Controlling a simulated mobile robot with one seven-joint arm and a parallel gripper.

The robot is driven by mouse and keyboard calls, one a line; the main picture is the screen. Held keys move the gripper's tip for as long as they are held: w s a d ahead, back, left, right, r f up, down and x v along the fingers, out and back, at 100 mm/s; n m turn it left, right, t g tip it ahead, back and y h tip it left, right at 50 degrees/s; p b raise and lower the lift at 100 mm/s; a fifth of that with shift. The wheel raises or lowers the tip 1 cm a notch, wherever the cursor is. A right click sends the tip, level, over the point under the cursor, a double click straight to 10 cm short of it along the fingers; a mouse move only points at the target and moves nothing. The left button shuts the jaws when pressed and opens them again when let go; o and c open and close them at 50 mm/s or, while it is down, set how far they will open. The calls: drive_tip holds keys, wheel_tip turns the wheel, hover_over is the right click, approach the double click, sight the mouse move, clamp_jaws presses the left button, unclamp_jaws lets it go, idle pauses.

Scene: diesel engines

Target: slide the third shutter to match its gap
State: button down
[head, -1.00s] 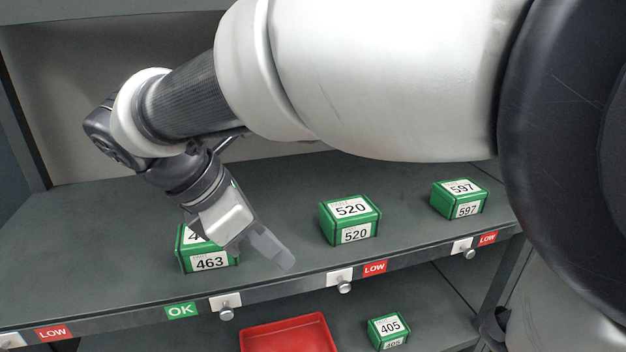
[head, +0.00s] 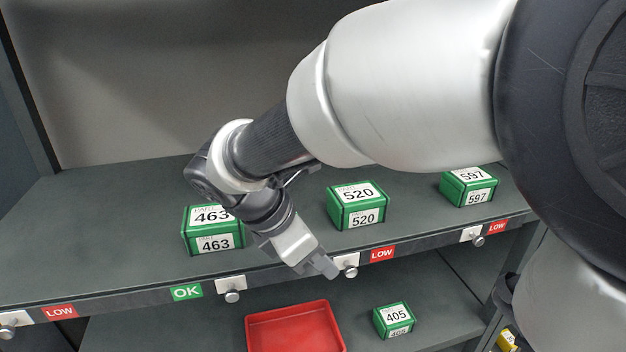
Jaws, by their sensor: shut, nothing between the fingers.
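White shutters with round metal knobs sit along the upper shelf's front rail. The third from the left (head: 352,260) has a red LOW label (head: 382,253) on its right, and my gripper partly covers its left side. My gripper (head: 331,271) is shut and empty, pointing down and right, its tips just left of that shutter's knob (head: 351,272). I cannot tell whether they touch. The second shutter (head: 231,284) has a green OK label (head: 187,292) on its left. The first shutter (head: 15,319) is at the left edge, and the fourth (head: 472,234) is at the right.
Green boxes marked 463 (head: 214,244), 520 (head: 361,218) and 597 (head: 475,198) stand on the upper shelf (head: 110,235). Below are a red tray (head: 295,335) and a green box marked 405 (head: 395,319). My arm crosses the upper view.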

sight(379, 255)
drive_tip(key=shift+w+d+f, duration=0.25)
drive_tip(key=shift+d, duration=0.25)
drive_tip(key=shift+w+d+f, duration=0.25)
drive_tip(key=shift+d, duration=0.25)
drive_tip(key=d, duration=0.2)
drive_tip(key=w+d+p, duration=0.1)
drive_tip(key=d, duration=0.1)
drive_tip(key=w+d+p, duration=0.1)
drive_tip(key=d, duration=0.2)
drive_tip(key=shift+r, duration=0.1)
drive_tip(key=shift+w+d, duration=0.1)
drive_tip(key=shift+d, duration=0.3)
drive_tip(key=shift+p, duration=0.3)
